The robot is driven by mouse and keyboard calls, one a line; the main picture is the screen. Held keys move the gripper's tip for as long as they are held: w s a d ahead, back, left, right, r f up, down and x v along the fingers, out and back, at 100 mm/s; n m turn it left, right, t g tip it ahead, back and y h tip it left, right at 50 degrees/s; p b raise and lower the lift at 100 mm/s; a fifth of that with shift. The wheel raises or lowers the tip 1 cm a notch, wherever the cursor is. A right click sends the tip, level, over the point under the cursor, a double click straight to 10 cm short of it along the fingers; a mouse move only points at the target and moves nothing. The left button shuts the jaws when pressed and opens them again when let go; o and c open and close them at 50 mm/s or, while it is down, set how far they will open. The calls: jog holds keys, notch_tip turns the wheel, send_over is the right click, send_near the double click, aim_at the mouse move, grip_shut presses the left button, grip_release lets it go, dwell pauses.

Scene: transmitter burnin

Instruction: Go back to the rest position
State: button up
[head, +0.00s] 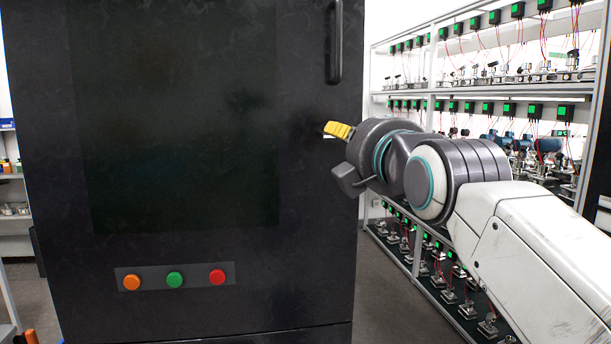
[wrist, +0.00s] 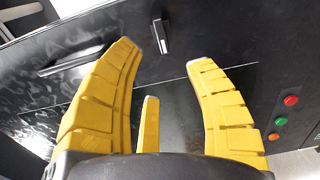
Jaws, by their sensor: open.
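My gripper (head: 338,131) is at the right side of the black cabinet's front in the head view, below the long vertical handle. Its yellow fingers also show in the wrist view (wrist: 163,57), spread apart with nothing between them. They point toward the cabinet front, near a small black-and-silver knob (wrist: 161,37). I cannot tell the exact gap to the cabinet. My arm reaches in from the lower right of the head view.
The black cabinet (head: 310,240) fills the left and middle, with its handle (head: 336,45) and orange (head: 132,282), green (head: 175,279) and red (head: 217,277) buttons. Racks (head: 420,95) of wired devices stand at right. Some floor (head: 385,285) is bare between.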

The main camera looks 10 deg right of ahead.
jog(key=s+f+m+g+p, duration=0.3)
jog(key=f+m+g, duration=0.1)
jog(key=f, duration=0.5)
jog(key=s+f+m+g+p, duration=0.3)
jog(key=s+f+m, duration=0.15)
jog(key=f, duration=0.45)
jog(key=s+f+m+g+p, duration=0.3)
jog(key=s+f+m+g, duration=0.4)
jog(key=s+f, duration=0.8)
jog(key=s+m, duration=0.1)
jog(key=m, duration=0.1)
jog(key=shift+s+d+f+m+g+p, duration=0.15)
jog(key=shift+m+g+p, duration=0.15)
jog(key=shift+m+p, duration=0.05)
jog(key=shift+c, duration=0.2)
